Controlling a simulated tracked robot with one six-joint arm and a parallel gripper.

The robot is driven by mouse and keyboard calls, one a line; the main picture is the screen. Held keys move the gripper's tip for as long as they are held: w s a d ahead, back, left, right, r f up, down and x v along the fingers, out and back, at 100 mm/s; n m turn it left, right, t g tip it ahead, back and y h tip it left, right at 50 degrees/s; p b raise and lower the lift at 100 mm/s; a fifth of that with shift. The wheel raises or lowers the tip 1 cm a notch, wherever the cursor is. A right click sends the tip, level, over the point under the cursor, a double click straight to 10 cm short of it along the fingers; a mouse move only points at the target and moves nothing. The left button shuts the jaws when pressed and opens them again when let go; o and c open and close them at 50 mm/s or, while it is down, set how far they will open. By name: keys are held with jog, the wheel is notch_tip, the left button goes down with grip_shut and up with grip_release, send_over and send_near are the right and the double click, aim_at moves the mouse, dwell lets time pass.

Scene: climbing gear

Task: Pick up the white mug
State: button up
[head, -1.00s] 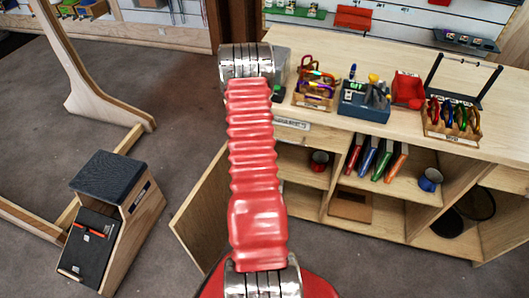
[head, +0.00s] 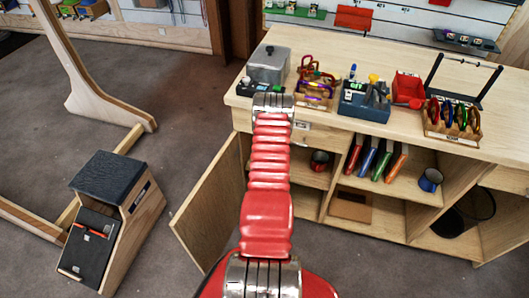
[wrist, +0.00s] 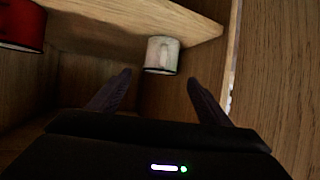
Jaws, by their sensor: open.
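The white mug (wrist: 162,55) shows in the wrist view, upright near the edge of a wooden shelf, with its handle facing me. My gripper (wrist: 158,85) is open and empty, its two dark fingers spread below the mug in the picture, one to each side. The mug is ahead of the fingertips and not between them. In the head view my red arm hides the gripper, and the white mug cannot be seen there.
A red mug (wrist: 22,25) stands left on the shelf; it also shows in the head view (head: 320,161). The cabinet door (head: 210,205) is open. Colored books (head: 375,160) and a blue mug (head: 430,180) are further right.

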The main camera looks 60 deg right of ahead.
jog(key=shift+w+d+r, duration=0.15)
jog(key=shift+d+r, duration=0.05)
jog(key=shift+r, duration=0.4)
jog(key=shift+d, duration=0.1)
jog(key=shift+x, duration=4.25)
jog(key=shift+w+d, duration=0.1)
jog(key=shift+x, duration=2.45)
jog(key=shift+w+r, duration=0.15)
jog(key=shift+c, duration=0.5)
jog(key=c, duration=0.7)
